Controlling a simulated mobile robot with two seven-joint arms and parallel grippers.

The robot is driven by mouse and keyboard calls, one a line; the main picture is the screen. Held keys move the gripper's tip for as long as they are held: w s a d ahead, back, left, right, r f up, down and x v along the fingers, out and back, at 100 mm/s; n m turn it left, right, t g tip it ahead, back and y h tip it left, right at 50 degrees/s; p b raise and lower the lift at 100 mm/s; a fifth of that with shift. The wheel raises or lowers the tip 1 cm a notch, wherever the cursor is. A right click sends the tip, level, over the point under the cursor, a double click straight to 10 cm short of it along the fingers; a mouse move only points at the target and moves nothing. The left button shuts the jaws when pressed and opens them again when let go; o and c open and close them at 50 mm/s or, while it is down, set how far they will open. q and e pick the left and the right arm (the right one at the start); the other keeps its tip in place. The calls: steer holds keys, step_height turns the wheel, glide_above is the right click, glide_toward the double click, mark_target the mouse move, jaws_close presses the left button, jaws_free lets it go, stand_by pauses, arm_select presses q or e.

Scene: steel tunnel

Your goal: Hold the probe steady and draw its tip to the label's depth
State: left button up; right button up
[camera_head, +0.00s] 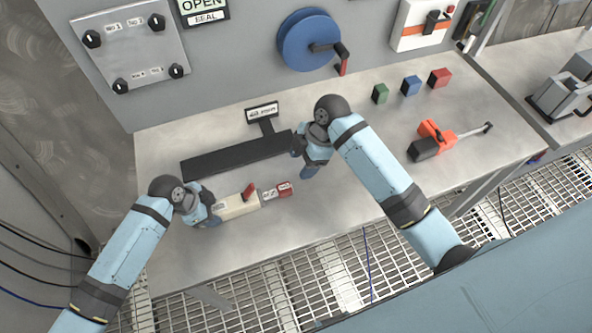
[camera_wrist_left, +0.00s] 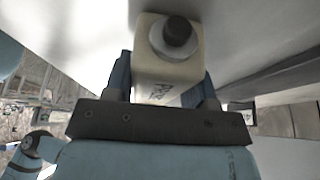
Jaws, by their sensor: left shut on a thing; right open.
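The cream probe (camera_head: 238,206) has a red lever on top and, at its right end, a small pale piece and a red block (camera_head: 285,189) with a white marking. My left gripper (camera_head: 212,208) is shut on its left end, at the bench surface. In the left wrist view the cream body (camera_wrist_left: 168,68) sits between the blue fingers, with a dark round knob on its end. My right gripper (camera_head: 309,168) is open and empty, above and right of the red block, apart from it. A small label (camera_head: 262,113) stands behind a long black slab; its text is too small to read.
The black slab (camera_head: 215,164) lies behind the probe. Green (camera_head: 380,93), blue and red blocks stand at the back right. An orange tool (camera_head: 432,138) lies on the right of the bench. A blue reel (camera_head: 303,40) with a crank hangs on the wall. The bench's front edge is clear.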

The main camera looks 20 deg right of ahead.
steer(key=shift+d+r, duration=0.15)
steer(key=shift+r, duration=0.25)
arm_select(q)
steer(key=o, duration=1.1)
steer(key=shift+r, duration=0.1)
